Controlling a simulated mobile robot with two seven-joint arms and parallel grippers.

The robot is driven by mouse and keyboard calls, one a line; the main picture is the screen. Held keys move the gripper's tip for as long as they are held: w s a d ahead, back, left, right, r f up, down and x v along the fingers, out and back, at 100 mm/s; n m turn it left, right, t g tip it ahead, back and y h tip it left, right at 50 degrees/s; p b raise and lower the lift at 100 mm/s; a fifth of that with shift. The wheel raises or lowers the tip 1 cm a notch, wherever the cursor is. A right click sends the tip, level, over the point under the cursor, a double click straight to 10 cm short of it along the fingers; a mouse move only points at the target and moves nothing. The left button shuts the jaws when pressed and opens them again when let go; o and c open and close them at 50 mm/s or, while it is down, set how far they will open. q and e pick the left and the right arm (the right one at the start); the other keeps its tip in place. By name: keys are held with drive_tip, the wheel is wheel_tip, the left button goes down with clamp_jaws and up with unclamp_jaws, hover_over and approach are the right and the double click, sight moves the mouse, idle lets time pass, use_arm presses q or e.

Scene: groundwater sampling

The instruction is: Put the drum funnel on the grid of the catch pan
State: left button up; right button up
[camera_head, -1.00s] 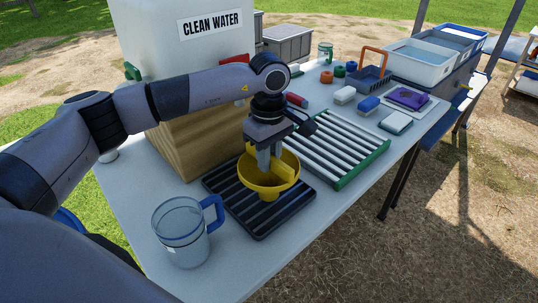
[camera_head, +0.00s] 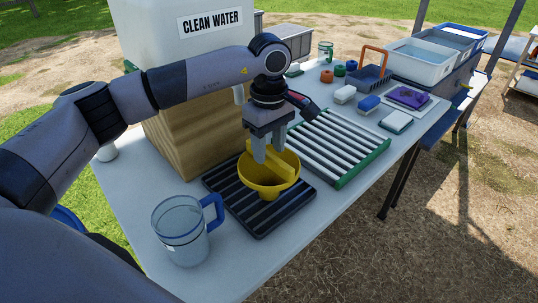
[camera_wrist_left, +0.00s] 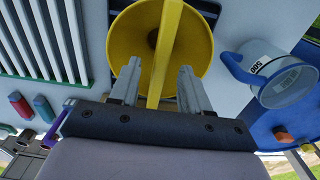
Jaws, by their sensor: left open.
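The yellow drum funnel (camera_head: 268,185) rests upright on the dark slatted grid of the catch pan (camera_head: 246,212) in the head view. A flat yellow bar crosses its mouth. My left gripper (camera_head: 267,152) is just above the funnel, pointing down, with its fingers apart and empty. In the left wrist view the funnel (camera_wrist_left: 198,45) lies beyond the fingertips, and its bar (camera_wrist_left: 164,55) runs between the two open fingers (camera_wrist_left: 157,80). My right gripper is not seen.
A clear jug with a blue handle (camera_head: 182,232) stands close to the pan's left front. A green-ended slatted rack (camera_head: 338,150) is to the right. The white clean water tank (camera_head: 185,45) on a wooden block (camera_head: 190,140) stands behind. Brushes, sponges and bins fill the far end.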

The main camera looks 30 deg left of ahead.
use_arm(q)
wheel_tip(320, 180, up, 9)
drive_tip(key=shift+r+b, duration=0.15)
drive_tip(key=shift+b, duration=0.15)
idle(0.5)
